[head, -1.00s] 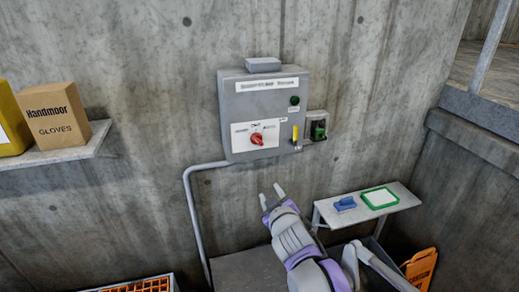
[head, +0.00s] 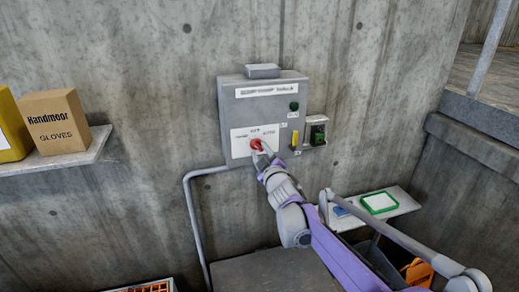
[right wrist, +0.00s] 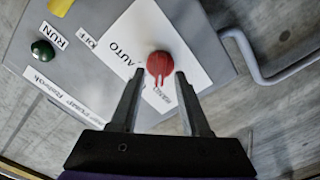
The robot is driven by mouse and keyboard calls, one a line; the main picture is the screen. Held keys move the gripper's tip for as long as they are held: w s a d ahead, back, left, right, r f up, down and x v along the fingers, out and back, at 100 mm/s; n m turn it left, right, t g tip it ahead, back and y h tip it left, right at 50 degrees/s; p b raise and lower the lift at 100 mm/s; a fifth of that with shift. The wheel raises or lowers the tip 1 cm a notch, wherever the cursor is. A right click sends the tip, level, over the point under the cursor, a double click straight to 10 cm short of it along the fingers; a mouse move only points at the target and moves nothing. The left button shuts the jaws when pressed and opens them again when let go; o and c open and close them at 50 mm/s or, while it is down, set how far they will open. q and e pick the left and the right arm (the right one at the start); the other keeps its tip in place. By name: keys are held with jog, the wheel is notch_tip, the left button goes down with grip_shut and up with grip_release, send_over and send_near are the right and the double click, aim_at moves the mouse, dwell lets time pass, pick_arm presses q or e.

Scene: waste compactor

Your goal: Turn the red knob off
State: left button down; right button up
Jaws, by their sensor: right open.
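The red knob (head: 257,144) sits on a white label plate (head: 240,138) at the lower left of the grey control box (head: 262,92). My right gripper (head: 262,151) is at the knob, its fingers partly covering it in the head view. In the right wrist view the red knob (right wrist: 159,64) shows just beyond and between the two open fingertips (right wrist: 158,75). I cannot tell whether a finger touches it. The words OFF and AUTO show on the plate near the knob. My left gripper is not in view.
A green RUN button (head: 294,105) and a yellow-handled part (head: 294,139) are on the box's right side. A conduit pipe (head: 190,205) runs down the wall. A small shelf (head: 402,205) with a green-framed item is at right. A gloves box (head: 55,122) stands on the left shelf.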

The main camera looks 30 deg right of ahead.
jog(key=shift+w+d, duration=0.15)
jog(key=shift+w, duration=0.45)
grip_shut()
